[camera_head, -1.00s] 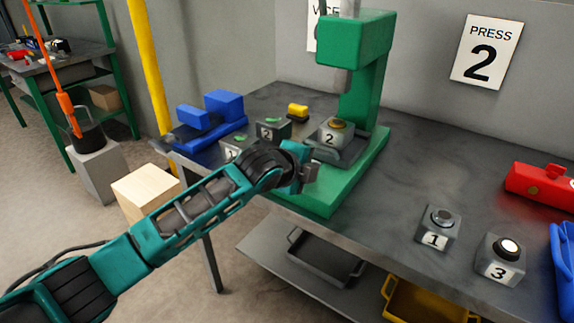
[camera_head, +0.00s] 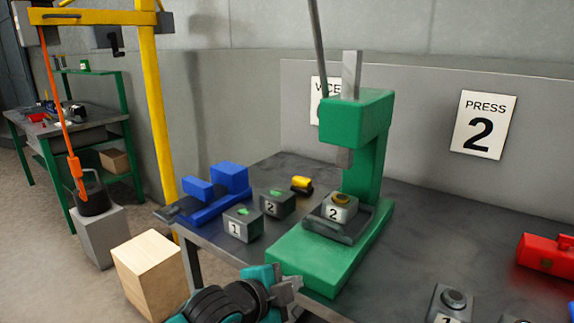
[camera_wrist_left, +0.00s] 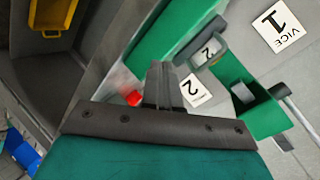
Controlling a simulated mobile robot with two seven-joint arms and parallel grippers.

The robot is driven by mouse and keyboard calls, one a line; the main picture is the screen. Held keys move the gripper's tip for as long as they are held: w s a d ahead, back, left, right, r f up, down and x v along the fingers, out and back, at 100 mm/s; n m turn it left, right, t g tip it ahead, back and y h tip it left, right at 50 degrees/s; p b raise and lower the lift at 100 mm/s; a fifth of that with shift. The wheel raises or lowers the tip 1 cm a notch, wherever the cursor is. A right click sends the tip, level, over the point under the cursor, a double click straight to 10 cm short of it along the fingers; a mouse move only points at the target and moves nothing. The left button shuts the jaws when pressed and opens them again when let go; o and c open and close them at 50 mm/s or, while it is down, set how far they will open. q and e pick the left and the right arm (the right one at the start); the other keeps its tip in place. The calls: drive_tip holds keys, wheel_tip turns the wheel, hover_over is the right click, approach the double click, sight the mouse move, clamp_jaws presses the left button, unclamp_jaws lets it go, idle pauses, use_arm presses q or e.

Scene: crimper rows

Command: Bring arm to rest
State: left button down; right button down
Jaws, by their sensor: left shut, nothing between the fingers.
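My left arm enters at the bottom of the head view, with my left gripper (camera_head: 288,284) in front of the green press (camera_head: 310,262). The gripper is shut and empty, apart from the press base as far as I can tell. In the left wrist view its fingers (camera_wrist_left: 162,85) are together, with nothing between them. The press holds a block marked 2 (camera_head: 338,208) in a grey tray (camera_head: 330,228) under its ram. My right gripper is not in view.
Blocks 1 (camera_head: 242,224) and 2 (camera_head: 277,203) stand left of the press, near a blue vice (camera_head: 215,195). A wooden box (camera_head: 150,265) stands on the floor at left.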

use_arm(q)
drive_tip(key=s+a+f+n+y, duration=0.5)
drive_tip(key=s+a+f+n, duration=1.2)
drive_tip(key=s+a+f, duration=0.1)
drive_tip(key=s+f, duration=0.1)
drive_tip(key=s, duration=0.1)
drive_tip(key=shift+s+a+f+t+y, duration=0.25)
drive_tip(key=shift+s+a+t+y, duration=0.05)
drive_tip(key=shift+a+t+y, duration=0.1)
